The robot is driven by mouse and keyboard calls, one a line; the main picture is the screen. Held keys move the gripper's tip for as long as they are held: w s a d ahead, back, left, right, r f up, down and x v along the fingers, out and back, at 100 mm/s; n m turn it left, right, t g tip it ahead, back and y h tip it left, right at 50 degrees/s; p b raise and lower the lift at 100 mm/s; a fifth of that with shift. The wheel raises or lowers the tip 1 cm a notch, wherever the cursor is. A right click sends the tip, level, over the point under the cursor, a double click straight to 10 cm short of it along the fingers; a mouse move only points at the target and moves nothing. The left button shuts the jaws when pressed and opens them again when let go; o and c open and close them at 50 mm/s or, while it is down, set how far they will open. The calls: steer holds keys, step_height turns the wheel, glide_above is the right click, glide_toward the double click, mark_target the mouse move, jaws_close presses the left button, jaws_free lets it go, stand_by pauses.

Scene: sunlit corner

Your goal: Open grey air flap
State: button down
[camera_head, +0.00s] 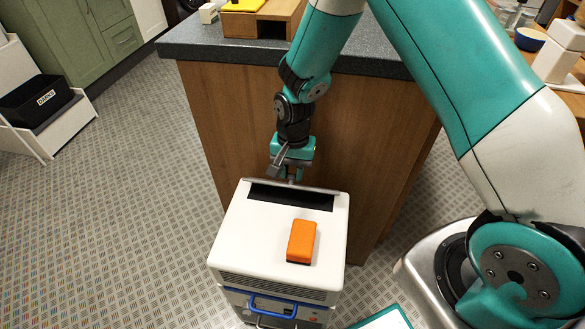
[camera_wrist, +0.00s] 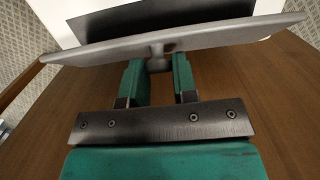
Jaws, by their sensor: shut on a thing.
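A white box-shaped appliance (camera_head: 262,228) stands on the floor against the wooden counter side. A dark slot (camera_head: 290,197) lies open along the back of its top. The grey air flap (camera_head: 312,187) shows as a thin edge at the slot's back side. In the wrist view the flap (camera_wrist: 220,37) is a long grey bar, slightly tilted, with the dark slot (camera_wrist: 165,15) beyond it. My gripper (camera_head: 288,172) is at the middle of the flap. In the wrist view its green fingers (camera_wrist: 158,68) are shut on the flap's small grey tab (camera_wrist: 157,63). The flap's full face is hidden.
An orange block (camera_head: 301,241) lies on the appliance's top, in front of the slot. A blue handle (camera_head: 272,306) is on its front. The wooden counter (camera_head: 215,110) stands close behind my gripper. The patterned floor at left is clear up to a black crate (camera_head: 35,101).

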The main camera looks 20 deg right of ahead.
steer(key=c, duration=0.9)
jaws_free()
steer(key=shift+c, duration=0.2)
step_height(320, 180, up, 12)
steer(key=w+d+p, duration=0.1)
steer(key=shift+w+p, duration=0.15)
steer(key=shift+p, duration=0.25)
